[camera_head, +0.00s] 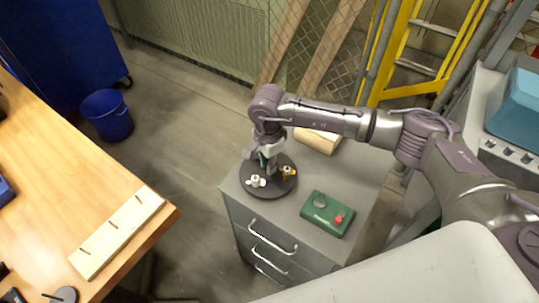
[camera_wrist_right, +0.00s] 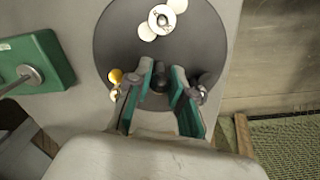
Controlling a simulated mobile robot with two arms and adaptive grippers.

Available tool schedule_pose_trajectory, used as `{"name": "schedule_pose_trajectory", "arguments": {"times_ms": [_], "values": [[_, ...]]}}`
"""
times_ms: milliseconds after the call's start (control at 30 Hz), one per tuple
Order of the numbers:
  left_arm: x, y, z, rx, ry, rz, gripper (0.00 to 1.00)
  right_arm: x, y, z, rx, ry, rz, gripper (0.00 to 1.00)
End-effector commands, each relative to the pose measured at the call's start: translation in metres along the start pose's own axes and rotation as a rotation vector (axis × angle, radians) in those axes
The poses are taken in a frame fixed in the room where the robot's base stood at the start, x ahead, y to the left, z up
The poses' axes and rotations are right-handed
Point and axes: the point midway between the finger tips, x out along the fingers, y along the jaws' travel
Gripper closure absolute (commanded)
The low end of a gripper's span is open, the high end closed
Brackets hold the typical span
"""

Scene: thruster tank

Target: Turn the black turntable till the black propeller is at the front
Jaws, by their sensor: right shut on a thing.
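The black turntable (camera_head: 246,190) is a round dark disc on top of a grey drawer cabinet. A white propeller (camera_head: 256,181) is at its front in the head view, and a brass propeller (camera_head: 288,171) is at its right. In the wrist view the white propeller (camera_wrist_right: 161,19) is at the top and the brass one (camera_wrist_right: 115,77) at the left. A dark shape at the right, partly behind a finger, looks like the black propeller (camera_wrist_right: 206,79). My right gripper (camera_head: 268,165) points down and is shut on the turntable's central knob (camera_wrist_right: 159,76). My left gripper is not in view.
A green control box (camera_head: 327,213) with a grey knob and red button stands right of the turntable on the cabinet (camera_head: 290,226). A wooden block (camera_head: 318,139) lies behind. A wooden bench (camera_head: 75,185) is at the left, with a blue bin (camera_head: 107,116) beyond it.

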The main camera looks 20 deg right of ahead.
Motion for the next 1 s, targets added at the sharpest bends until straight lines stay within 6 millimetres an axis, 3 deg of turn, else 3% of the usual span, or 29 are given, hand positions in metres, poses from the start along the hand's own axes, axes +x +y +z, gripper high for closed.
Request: {"name": "schedule_pose_trajectory", "arguments": {"times_ms": [533, 1000], "values": [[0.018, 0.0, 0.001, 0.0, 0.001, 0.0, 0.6, 0.002, 0.0, 0.0, -0.169, 0.0, 0.0, 1.0], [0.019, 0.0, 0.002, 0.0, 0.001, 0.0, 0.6, 0.0, 0.0, 0.0, -0.202, 0.0, 0.0, 1.0]]}}
